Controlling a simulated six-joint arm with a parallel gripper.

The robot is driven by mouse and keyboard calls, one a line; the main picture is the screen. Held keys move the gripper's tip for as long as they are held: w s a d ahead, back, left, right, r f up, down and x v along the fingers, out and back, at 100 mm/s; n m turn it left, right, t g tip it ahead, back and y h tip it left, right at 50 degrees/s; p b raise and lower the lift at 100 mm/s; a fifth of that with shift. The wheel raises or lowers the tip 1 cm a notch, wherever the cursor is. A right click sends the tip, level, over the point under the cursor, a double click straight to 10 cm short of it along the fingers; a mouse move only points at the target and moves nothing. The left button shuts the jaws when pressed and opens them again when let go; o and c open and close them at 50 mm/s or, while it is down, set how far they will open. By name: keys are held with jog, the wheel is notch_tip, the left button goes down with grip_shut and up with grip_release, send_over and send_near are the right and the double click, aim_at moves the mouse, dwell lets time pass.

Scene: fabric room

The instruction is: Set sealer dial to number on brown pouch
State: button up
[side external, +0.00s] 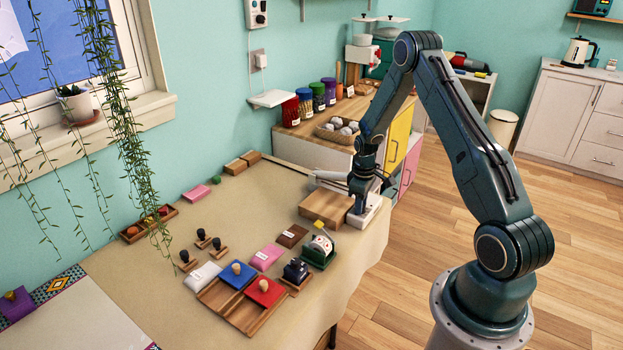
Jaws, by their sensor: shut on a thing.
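The brown pouch (292,236) lies flat on the cloth-covered table with a small pale label; the number on it is too small to read. The white sealer (373,211) stands at the table's right end, beside a wooden block, with a pale arm (328,176) reaching left. My gripper (359,207) points down at the sealer, shut on what appears to be its dial. The dial itself and its setting are hidden behind my gripper.
The wooden block (322,207) sits close left of my gripper. The table's middle is clear.

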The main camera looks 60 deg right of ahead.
jog(key=m, duration=1)
jog(key=shift+m, duration=0.4)
jog(key=m, duration=0.5)
jog(key=shift+d+m+g, duration=0.1)
jog(key=shift+m+g, duration=0.2)
jog(key=m, duration=0.6)
jog(key=shift+y, duration=0.4)
jog(key=o, duration=1)
